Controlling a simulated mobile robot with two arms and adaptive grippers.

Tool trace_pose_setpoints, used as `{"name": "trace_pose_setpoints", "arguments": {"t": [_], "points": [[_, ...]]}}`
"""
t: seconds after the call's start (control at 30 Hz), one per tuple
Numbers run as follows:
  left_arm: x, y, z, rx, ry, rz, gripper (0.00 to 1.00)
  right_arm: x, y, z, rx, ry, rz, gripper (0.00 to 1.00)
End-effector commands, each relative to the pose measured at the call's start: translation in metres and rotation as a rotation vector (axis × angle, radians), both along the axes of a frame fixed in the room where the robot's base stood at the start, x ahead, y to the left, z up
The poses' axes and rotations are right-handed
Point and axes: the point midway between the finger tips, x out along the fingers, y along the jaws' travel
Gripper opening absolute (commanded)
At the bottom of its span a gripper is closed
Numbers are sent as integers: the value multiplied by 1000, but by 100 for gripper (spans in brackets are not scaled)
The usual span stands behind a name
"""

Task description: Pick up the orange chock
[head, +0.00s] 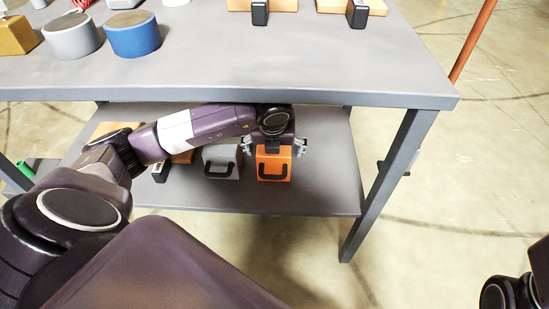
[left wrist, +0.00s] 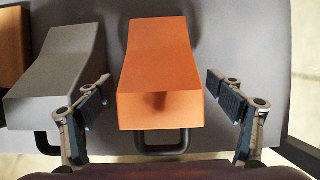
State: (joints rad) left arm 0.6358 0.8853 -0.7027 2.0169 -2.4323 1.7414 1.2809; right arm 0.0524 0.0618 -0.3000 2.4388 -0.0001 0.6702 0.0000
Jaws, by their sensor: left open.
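The orange chock (head: 273,165) stands on the lower shelf of the table, with a dark handle on its near face. In the left wrist view the orange chock (left wrist: 160,75) is centred, its wedge shape running away from me. My left gripper (head: 274,148) is open, its fingers on either side of the chock. In the left wrist view the left gripper (left wrist: 162,112) shows clear gaps between both finger pads and the chock's sides. At the bottom right of the head view is a dark part of my right arm; its fingers are not visible.
A grey chock (head: 222,163) with a dark handle stands just left of the orange one; it also shows in the left wrist view (left wrist: 55,80). The tabletop (head: 290,60) overhangs the lower shelf (head: 325,185). The shelf is free to the right, up to a table leg (head: 385,180).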

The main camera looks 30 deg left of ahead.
Motion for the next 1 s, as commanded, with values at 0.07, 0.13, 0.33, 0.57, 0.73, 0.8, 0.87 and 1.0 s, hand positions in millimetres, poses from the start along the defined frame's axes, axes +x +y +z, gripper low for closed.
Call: {"name": "trace_pose_setpoints", "arguments": {"t": [0.07,0.13,0.33,0.57,0.73,0.8,0.87,1.0], "points": [[4,3,-19,0,1,1,86,-3,0,-1,-1,-25,-1,40],[7,5,-27,0,1,3,86,-6,1,1,-2,-41,-2,40],[11,7,-34,0,0,0,86,-8,2,7,-3,-57,-3,40],[11,7,-34,0,0,0,80,-8,2,8,-3,-57,-3,40],[11,7,-33,0,0,0,61,-8,2,8,-3,-57,-3,40],[11,7,-33,0,0,0,54,-8,2,8,-3,-57,-3,40],[11,7,-33,0,0,0,47,-8,2,8,-4,-57,-3,40],[11,7,-33,0,0,0,32,-8,2,8,-3,-57,-3,40]]}}
